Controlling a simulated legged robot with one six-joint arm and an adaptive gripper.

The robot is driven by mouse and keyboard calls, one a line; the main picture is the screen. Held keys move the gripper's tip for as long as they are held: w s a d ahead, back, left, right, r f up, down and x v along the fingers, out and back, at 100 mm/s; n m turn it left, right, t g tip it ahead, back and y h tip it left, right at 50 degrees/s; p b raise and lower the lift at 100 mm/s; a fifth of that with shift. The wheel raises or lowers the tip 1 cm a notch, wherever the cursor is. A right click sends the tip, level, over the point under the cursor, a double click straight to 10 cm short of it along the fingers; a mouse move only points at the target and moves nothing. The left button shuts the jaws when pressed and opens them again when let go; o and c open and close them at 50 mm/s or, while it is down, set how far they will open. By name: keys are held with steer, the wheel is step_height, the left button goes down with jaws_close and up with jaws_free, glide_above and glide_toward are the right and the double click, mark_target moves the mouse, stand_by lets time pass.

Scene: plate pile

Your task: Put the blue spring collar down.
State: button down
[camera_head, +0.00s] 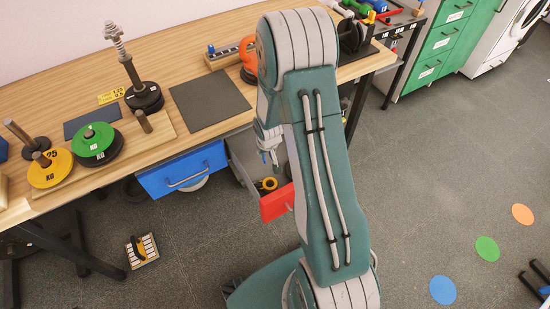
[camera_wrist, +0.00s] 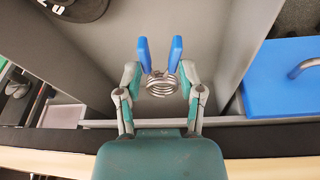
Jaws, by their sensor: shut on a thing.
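The blue spring collar (camera_wrist: 161,87) is a silver wire coil with two blue handles. My gripper (camera_wrist: 160,78) is shut on it, with a finger on each side of the coil and the handles pointing away from the palm. In the wrist view the collar is over the grey inside of an open drawer (camera_wrist: 215,45); its height above the bottom is hard to tell. In the head view my gripper (camera_head: 270,146) is by the table's front edge, above the open red-fronted drawer (camera_head: 277,203). My arm hides part of this drawer.
The wooden table (camera_head: 180,50) holds green (camera_head: 94,139) and yellow (camera_head: 50,168) weight plates, a rod with a spring, and a bare dark mat (camera_head: 209,102).

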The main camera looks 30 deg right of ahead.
steer(key=d+f, duration=0.1)
steer(key=w+d+f, duration=0.1)
steer(key=f, duration=0.1)
steer(key=d+f, duration=0.1)
steer(key=f, duration=0.1)
steer(key=shift+w+d, duration=0.3)
steer(key=shift+d, duration=0.05)
steer(key=x, duration=0.3)
steer(key=shift+s+f, duration=0.25)
steer(key=shift+f, duration=0.05)
steer(key=shift+c, duration=1.1)
jaws_free()
